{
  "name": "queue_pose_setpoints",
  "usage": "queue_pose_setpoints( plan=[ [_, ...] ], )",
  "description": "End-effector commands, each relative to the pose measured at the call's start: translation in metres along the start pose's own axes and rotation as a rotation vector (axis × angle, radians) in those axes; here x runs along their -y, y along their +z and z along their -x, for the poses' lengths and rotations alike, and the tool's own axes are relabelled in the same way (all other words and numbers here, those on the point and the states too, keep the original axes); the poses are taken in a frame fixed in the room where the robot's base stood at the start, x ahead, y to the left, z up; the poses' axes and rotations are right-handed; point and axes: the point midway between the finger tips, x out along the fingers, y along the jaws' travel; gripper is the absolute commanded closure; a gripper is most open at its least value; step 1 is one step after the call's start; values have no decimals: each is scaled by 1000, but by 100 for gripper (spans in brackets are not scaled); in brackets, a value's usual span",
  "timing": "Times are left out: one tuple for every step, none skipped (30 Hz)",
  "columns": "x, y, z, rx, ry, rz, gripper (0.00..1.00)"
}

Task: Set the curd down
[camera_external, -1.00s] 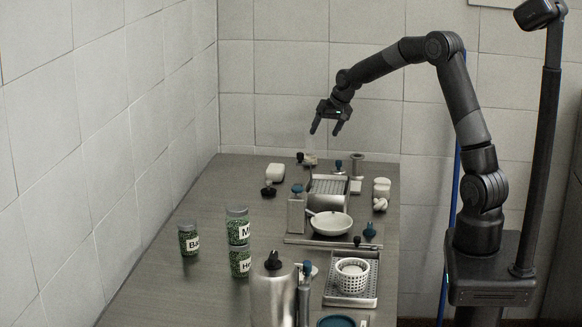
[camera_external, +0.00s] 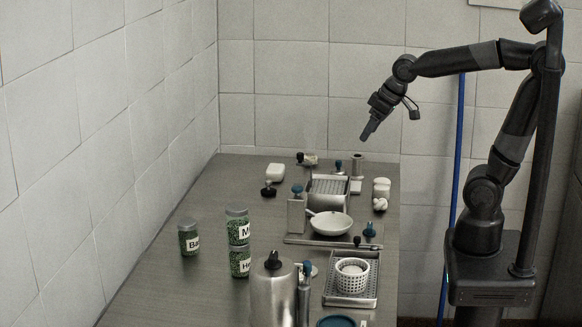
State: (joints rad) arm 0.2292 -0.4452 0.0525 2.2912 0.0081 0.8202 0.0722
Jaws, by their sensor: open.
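My gripper (camera_external: 370,130) is in the air above the far right end of the worktop, well clear of everything on it. It is open and I see nothing held in it. I cannot tell for certain which white thing is the curd. White rounded lumps (camera_external: 381,190) sit at the right edge, and a white block (camera_external: 275,172) lies at the far left.
A white bowl (camera_external: 330,224) sits mid-table, in front of a ridged metal box (camera_external: 329,188). Green-filled jars (camera_external: 189,238) stand on the left, and a steel canister (camera_external: 273,291) at the front. The left front of the worktop (camera_external: 180,290) is clear.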

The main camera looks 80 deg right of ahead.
Motion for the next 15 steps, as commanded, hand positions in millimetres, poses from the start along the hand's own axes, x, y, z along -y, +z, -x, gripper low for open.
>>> queue_pose_setpoints(
  plan=[
    [10,20,10,-7,-18,42,29],
    [13,30,14,-9,-26,65,29],
    [18,43,18,-11,-38,93,29],
    [20,53,20,-11,-46,112,29],
    [23,62,23,-12,-54,131,29],
    [25,72,25,-14,-64,154,29],
    [27,79,27,-14,-71,168,29],
    [28,86,28,-15,-77,181,29],
    [29,93,29,-14,-84,196,29],
    [30,98,30,-14,-88,205,29],
    [30,101,30,-14,-92,213,29],
    [31,105,31,-15,-96,220,29],
    [31,107,31,-15,-97,224,29],
    [31,108,31,-15,-99,227,29],
    [31,109,31,-14,-100,230,29]
  ],
)
